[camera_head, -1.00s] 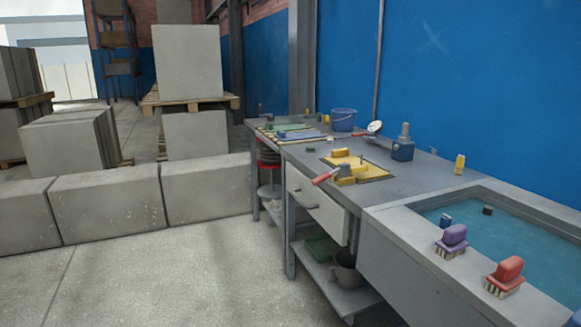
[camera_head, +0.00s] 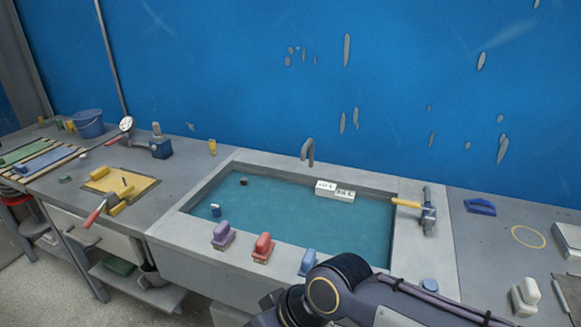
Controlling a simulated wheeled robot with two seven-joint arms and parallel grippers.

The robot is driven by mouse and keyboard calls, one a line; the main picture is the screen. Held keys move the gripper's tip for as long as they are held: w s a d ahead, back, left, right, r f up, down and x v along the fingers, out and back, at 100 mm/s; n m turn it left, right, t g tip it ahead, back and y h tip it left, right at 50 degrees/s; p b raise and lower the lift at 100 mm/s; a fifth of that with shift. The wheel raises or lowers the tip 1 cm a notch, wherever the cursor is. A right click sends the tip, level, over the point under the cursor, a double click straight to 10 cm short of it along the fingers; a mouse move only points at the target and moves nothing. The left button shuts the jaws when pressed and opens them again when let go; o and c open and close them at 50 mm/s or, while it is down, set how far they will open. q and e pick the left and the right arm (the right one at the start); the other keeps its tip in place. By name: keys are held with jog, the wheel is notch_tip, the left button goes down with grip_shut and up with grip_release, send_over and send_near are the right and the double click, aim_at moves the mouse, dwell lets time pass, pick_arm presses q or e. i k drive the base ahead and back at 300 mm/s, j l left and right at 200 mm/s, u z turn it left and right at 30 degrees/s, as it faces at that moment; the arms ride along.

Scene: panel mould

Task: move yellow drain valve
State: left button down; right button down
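A grey metal fitting (camera_head: 429,215) with a yellow lever (camera_head: 406,203) sits on the right rim of the sink (camera_head: 420,255). It looks like the yellow drain valve. Its lever points left, toward the water. Nothing touches it. One of my arms (camera_head: 345,285) crosses the bottom of the view, in front of the sink's near rim and well below the valve. Neither gripper shows.
A curved tap (camera_head: 308,150) rises behind.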

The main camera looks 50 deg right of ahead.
aim_at(403, 202)
jog(key=z, duration=2.5)
jog(key=i+j+z, duration=0.15)
jog(key=j+z, duration=0.15)
jog(key=z, duration=0.15)
jog(key=i+j+z, duration=0.15)
jog(key=j+z, duration=0.15)
jog(key=z, duration=0.2)
jog(key=j+z, duration=0.45)
jog(key=i+l, duration=0.05)
